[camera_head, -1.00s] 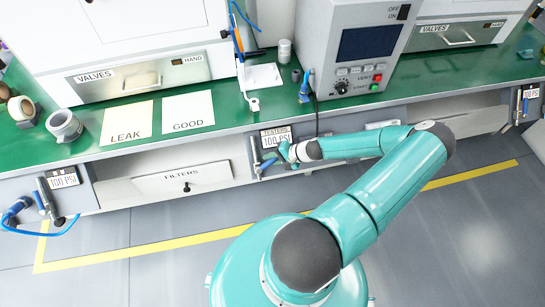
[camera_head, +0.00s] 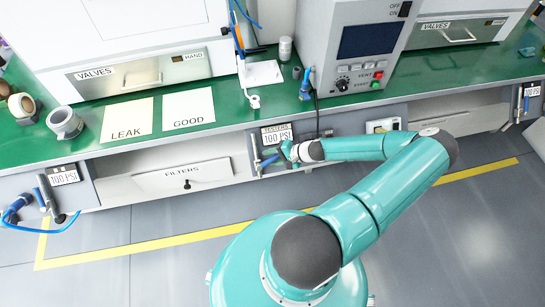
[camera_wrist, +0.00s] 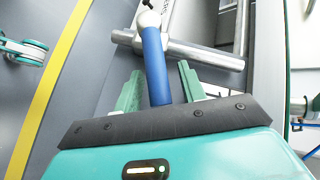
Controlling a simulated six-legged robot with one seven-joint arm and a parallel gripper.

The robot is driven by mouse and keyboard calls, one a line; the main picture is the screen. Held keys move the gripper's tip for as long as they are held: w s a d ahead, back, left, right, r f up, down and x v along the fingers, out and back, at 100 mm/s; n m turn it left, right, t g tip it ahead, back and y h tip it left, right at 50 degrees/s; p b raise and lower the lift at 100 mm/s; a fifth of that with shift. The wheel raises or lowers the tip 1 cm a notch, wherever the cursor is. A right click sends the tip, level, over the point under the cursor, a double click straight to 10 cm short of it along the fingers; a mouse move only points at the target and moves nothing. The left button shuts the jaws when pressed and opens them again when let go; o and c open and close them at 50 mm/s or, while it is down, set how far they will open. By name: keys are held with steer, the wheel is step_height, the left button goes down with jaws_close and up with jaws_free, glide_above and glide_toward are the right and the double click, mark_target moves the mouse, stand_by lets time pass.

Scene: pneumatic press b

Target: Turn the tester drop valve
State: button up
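The drop valve is a blue lever handle (camera_wrist: 155,65) on a metal pipe fitting (camera_wrist: 190,50) in the wrist view. In the head view its blue lever (camera_head: 268,162) shows below the tester's 100 PSI gauge (camera_head: 277,136) on the bench front. My gripper (camera_wrist: 160,72) is open, with one green finger on each side of the blue handle. A gap shows between the handle and each finger. In the head view my gripper (camera_head: 287,150) is at the lever's right side, and its fingers are too small to tell apart there.
The grey tester (camera_head: 355,50) stands on the green bench (camera_head: 230,130) above the valve. A FILTERS drawer (camera_head: 180,178) is left of it. Another 100 PSI gauge with a blue hose (camera_head: 62,176) is at the far left. The floor (camera_head: 130,222) in front is clear, with a yellow line.

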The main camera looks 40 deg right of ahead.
steer(key=v, duration=1.3)
steer(key=shift+s+d+r, duration=0.15)
steer(key=shift+s+r, duration=0.05)
steer(key=shift+s, duration=0.1)
